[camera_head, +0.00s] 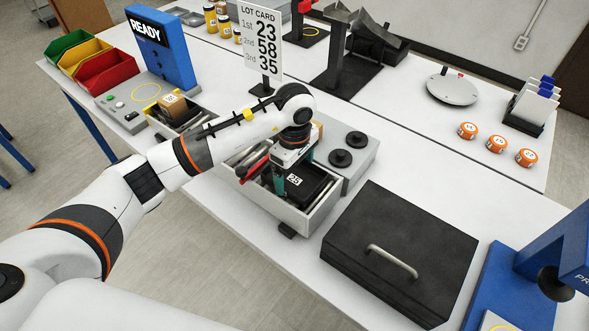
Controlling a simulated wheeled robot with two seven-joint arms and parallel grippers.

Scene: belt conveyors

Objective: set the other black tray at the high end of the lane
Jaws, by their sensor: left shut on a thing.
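A flat black tray-like box (308,181) with a small white number label lies inside an open grey drawer (312,222). My left gripper (292,170) reaches down into this drawer, with teal fingers at the box's near side. It is shut on the black box; the exact contact is partly hidden by the hand. A black stand with sloped black pieces (368,42) is at the back of the table; I cannot tell whether it is the lane. My right gripper is not in view.
A large black case (400,252) with a handle stands right of the drawer. A lot card (259,40) stands behind the arm, a blue READY panel (163,48) at left. Orange jars (496,145) and a grey disc (453,89) are at right.

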